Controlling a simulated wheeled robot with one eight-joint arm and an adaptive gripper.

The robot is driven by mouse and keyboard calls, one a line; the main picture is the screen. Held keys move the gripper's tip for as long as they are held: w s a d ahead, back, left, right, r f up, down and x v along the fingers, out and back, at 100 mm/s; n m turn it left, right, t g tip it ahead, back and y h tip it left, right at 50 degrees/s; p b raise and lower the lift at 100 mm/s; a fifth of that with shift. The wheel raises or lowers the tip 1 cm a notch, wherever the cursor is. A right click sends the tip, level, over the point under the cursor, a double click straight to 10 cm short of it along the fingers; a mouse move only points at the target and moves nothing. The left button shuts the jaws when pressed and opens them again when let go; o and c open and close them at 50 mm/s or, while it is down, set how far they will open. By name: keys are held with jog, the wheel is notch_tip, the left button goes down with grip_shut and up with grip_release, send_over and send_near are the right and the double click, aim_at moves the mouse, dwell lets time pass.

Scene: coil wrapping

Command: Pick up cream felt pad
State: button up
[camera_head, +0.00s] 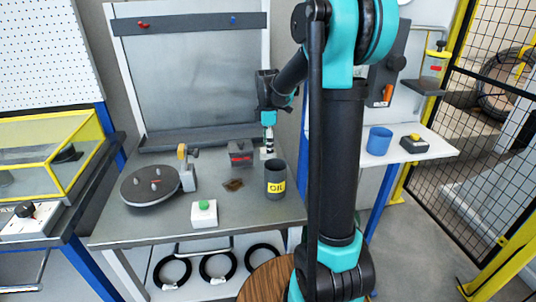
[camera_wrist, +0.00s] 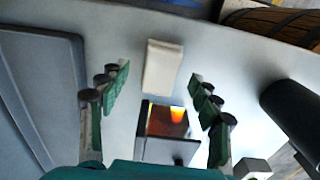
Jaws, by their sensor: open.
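The cream felt pad (camera_wrist: 162,67) shows in the wrist view as a pale rectangular block on the grey table, just beyond a dark open box (camera_wrist: 165,131). My gripper (camera_wrist: 159,76) is open, with one green-padded finger to each side of the pad in that picture. Gaps show between the fingers and the pad, and nothing is held. In the head view my gripper (camera_head: 268,136) points down over the table, to the right of the dark box with red (camera_head: 241,153). There the pad is too small and covered to tell apart from the fingers.
A dark OIL cup (camera_head: 275,181) stands close in front of my gripper; a dark cylinder (camera_wrist: 291,106) shows at right in the wrist view. A round turntable (camera_head: 150,187), a green button box (camera_head: 204,213) and a brown scrap (camera_head: 233,185) lie on the table (camera_head: 140,225).

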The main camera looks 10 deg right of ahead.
jog(key=shift+f, duration=0.5)
jog(key=c, duration=1.2)
jog(key=shift+r, duration=0.2)
notch_tip(320, 180, up, 20)
jog(key=shift+f, duration=0.15)
